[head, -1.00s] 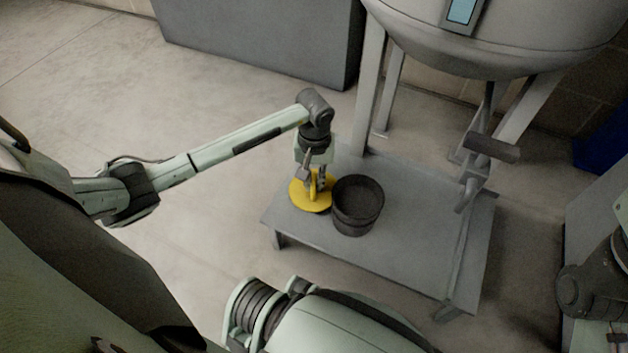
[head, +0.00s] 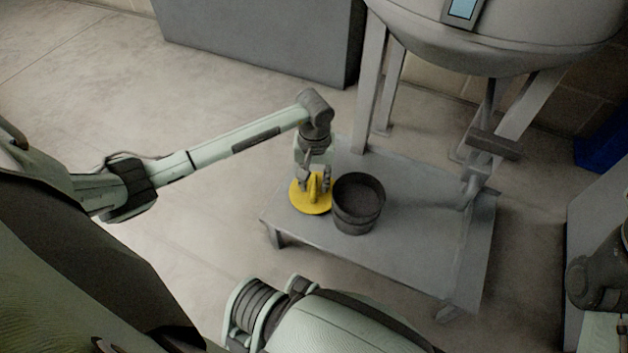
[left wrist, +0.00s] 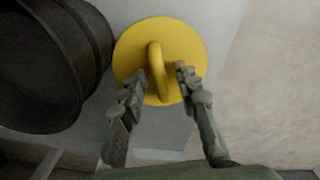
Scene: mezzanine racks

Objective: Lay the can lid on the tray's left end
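The yellow can lid (head: 308,205) with its raised handle lies flat on the left end of the grey tray (head: 405,255), close beside the dark can (head: 357,208). The lid also shows in the left wrist view (left wrist: 190,42), with its handle upright. My left gripper (left wrist: 160,76) is open, with one finger on each side of the handle and a gap to it. In the head view the left gripper (head: 315,184) hides part of the lid. My right gripper is not in view.
The open can also shows at the left of the left wrist view (left wrist: 85,60). A large vessel (head: 500,45) on legs stands over the tray's back. A grey cabinet (head: 260,35) stands behind.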

